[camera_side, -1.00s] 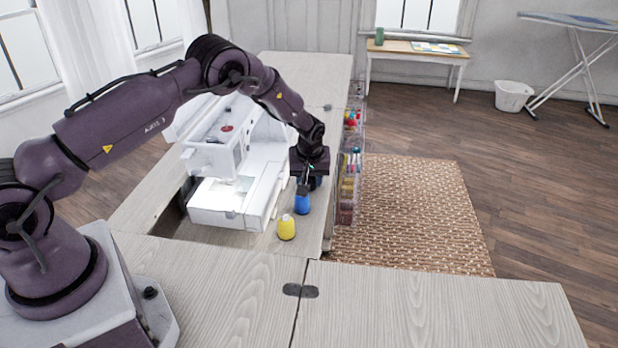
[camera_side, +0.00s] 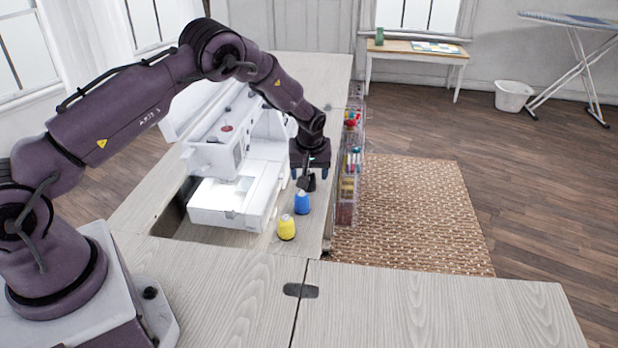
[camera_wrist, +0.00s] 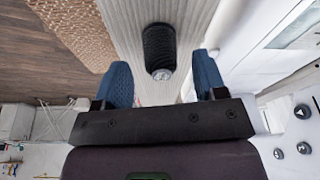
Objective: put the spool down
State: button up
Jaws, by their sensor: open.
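A black spool (camera_side: 307,184) is at the right edge strip of the cabinet top, behind the blue spool (camera_side: 302,203) and the yellow spool (camera_side: 286,228). My gripper (camera_side: 309,173) is just above the black spool, with its two blue fingers apart. In the wrist view the black spool (camera_wrist: 159,47) shows beyond the gap between the open fingers, with its pale end towards me, and neither finger touches it. I cannot tell whether it stands upright or is tilted. The blue and yellow spools stand upright.
The white sewing machine (camera_side: 240,195) is close on the left. A clear rack of threads (camera_side: 352,165) hangs along the cabinet's right side. The front table leaf (camera_side: 430,305) is bare. A woven rug (camera_side: 415,215) lies on the floor to the right.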

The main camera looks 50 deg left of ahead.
jog(key=s+d+r+m+t+h, duration=0.1)
jog(key=s+d+r+m, duration=0.3)
jog(key=r, duration=0.6)
jog(key=s+d+r+n, duration=0.1)
jog(key=s+d+r, duration=0.1)
jog(key=s+r, duration=0.5)
jog(key=s+d+r+m+t+h, duration=0.1)
jog(key=s+d+r+m, duration=0.15)
jog(key=r, duration=0.95)
jog(key=s+d+r+m+t, duration=0.1)
jog(key=s+d+m, duration=0.1)
jog(key=s, duration=0.7)
jog(key=s+d+r+m+t, duration=0.1)
jog(key=s+d+m, duration=0.2)
jog(key=s, duration=0.7)
jog(key=shift+d+r+m+h, duration=0.25)
jog(key=shift+d+m+h, duration=0.1)
jog(key=shift+d+h, duration=0.05)
